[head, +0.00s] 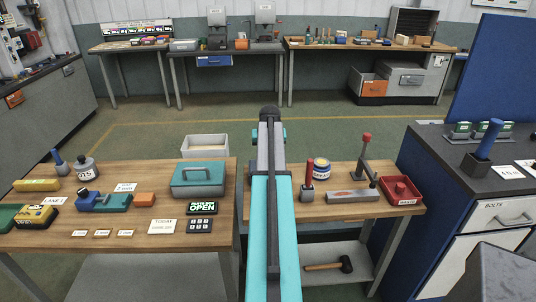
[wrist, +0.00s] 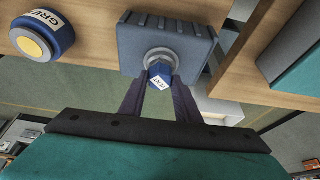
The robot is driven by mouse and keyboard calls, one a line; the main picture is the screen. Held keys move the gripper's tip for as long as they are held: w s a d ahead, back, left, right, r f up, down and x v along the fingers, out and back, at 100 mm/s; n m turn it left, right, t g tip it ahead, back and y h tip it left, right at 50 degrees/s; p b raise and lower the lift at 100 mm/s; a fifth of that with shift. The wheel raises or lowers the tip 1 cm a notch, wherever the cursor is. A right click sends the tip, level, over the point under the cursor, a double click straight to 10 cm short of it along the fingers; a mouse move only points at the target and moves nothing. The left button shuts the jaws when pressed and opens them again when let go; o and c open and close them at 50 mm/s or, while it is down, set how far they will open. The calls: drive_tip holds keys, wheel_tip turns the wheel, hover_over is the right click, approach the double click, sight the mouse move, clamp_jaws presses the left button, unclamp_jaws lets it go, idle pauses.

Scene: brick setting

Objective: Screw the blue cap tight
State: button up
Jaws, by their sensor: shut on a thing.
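The blue cap (wrist: 161,71) has a white label on its face, apparently reading VENT. It sits at a round metal neck (wrist: 160,54) on the front of a dark grey ribbed block (wrist: 168,36). My gripper (wrist: 159,84) is shut on the cap, with one dark finger on each side. The cap looks seated on the neck or very close to it; I cannot tell how tight it is.
A blue grease tin (wrist: 42,34) stands left of the block in the wrist view. A teal toolbox (head: 198,182) stands on the left bench.

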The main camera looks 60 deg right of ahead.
drive_tip(key=shift+w+a+m+g+h, duration=0.15)
drive_tip(key=shift+m+g, duration=0.2)
drive_tip(key=shift+m, duration=0.6)
drive_tip(key=shift+d+m+g+h, duration=0.1)
drive_tip(key=shift+m+g, duration=0.2)
drive_tip(key=shift+m, duration=0.6)
drive_tip(key=shift+w+a+m+g+h, duration=0.15)
drive_tip(key=shift+m+g, duration=0.2)
drive_tip(key=shift+m, duration=0.6)
drive_tip(key=shift+d+p, duration=0.1)
drive_tip(key=shift+p, duration=0.2)
drive_tip(key=shift+m, duration=0.4)
drive_tip(key=shift+w+m+g, duration=0.1)
drive_tip(key=shift+m+g, duration=0.55)
drive_tip(key=shift+m, duration=0.85)
drive_tip(key=shift+m+g, duration=0.65)
drive_tip(key=shift+m, duration=0.85)
drive_tip(key=shift+w+d, duration=0.1)
drive_tip(key=shift+m+y, duration=0.3)
drive_tip(key=shift+m, duration=0.1)
drive_tip(key=o, duration=1.6)
drive_tip(key=shift+o, duration=0.2)
drive_tip(key=shift+r, duration=0.1)
